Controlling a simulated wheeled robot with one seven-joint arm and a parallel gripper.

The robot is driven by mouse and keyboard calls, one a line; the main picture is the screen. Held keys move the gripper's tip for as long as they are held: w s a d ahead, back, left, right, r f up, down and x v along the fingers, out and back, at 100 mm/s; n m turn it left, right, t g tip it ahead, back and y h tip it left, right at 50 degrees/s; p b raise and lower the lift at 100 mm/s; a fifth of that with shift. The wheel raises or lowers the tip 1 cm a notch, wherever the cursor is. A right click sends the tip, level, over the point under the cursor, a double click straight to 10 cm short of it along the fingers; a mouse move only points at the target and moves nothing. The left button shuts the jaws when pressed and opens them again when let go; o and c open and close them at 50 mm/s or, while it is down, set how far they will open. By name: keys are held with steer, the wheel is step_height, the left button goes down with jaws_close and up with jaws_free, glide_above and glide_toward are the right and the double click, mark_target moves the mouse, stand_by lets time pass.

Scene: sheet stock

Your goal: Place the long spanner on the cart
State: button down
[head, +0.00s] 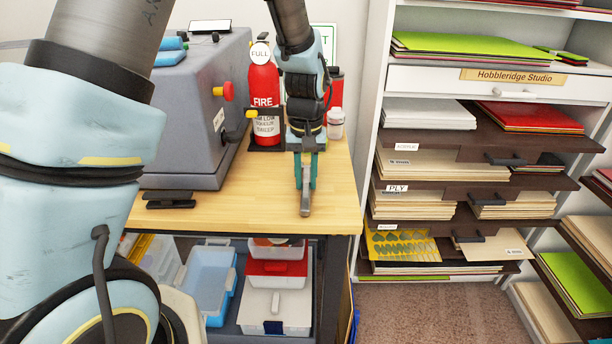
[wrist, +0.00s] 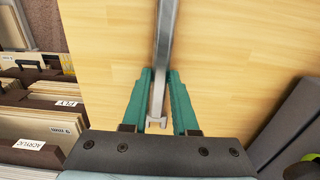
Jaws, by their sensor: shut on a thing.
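The long spanner (wrist: 165,45) is a grey metal bar held between the green fingers of my gripper (wrist: 160,98) in the wrist view. Its open-jawed end lies near the gripper's body and its shaft runs away over pale wood. In the head view my gripper (head: 306,168) points down, shut on the spanner (head: 305,203), over the front right part of the wooden-topped cart (head: 250,200). I cannot tell whether the spanner touches the top. The gripper hides part of the spanner.
A grey machine (head: 195,110) stands at the cart's left, with a black clamp (head: 170,200) before it. A fire extinguisher (head: 264,95) and a white bottle (head: 335,123) stand behind my gripper. A sheet rack (head: 440,150) is right. The front middle top is clear.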

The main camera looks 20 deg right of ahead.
steer(key=shift+f, duration=0.15)
steer(key=c, duration=0.7)
jaws_free()
